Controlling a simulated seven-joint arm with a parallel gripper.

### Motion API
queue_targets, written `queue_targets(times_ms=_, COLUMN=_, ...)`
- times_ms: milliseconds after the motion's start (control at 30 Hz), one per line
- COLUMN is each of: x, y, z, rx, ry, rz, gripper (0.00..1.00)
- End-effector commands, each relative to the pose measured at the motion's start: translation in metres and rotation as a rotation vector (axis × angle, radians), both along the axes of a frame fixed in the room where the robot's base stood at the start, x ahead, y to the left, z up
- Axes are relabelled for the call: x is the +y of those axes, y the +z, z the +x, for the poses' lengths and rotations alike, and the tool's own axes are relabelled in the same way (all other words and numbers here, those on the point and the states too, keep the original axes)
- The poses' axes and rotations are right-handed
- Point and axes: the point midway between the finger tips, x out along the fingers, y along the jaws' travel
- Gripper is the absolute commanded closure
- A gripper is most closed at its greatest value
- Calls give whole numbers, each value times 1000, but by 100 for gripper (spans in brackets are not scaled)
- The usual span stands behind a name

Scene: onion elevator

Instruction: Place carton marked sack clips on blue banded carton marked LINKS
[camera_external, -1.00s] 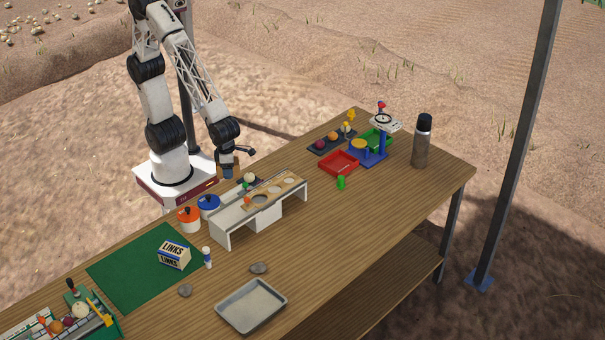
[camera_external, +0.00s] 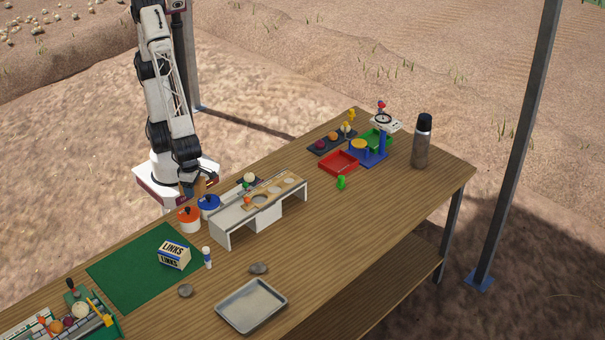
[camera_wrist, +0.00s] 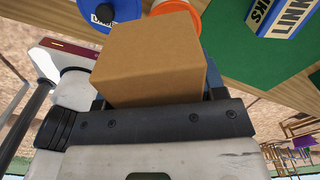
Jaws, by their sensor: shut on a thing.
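My gripper (camera_external: 192,186) is shut on a plain brown carton, which fills the middle of the wrist view (camera_wrist: 150,58). No marking shows on the carton's visible faces, so I cannot read its label. In the external view the arm and gripper mostly hide it, behind the orange and blue pots. The blue banded carton marked LINKS (camera_external: 174,255) sits on the green mat (camera_external: 130,277), apart from my gripper. It also shows at the top right of the wrist view (camera_wrist: 283,17).
The orange pot (camera_external: 189,220) and blue pot (camera_external: 208,206) stand between my gripper and the mat. A white-and-blue bottle (camera_external: 207,257) stands close right of the LINKS carton. A white raised rack (camera_external: 225,231) and metal tray (camera_external: 251,306) are further right. The mat's left part is clear.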

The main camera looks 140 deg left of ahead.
Motion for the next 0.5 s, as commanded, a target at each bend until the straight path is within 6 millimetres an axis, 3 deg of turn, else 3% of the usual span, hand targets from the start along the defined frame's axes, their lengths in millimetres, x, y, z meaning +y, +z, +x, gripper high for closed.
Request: queue_targets(times_ms=500, x=-84, y=-1, z=-27, rx=0, ry=-156, rz=0, gripper=64)
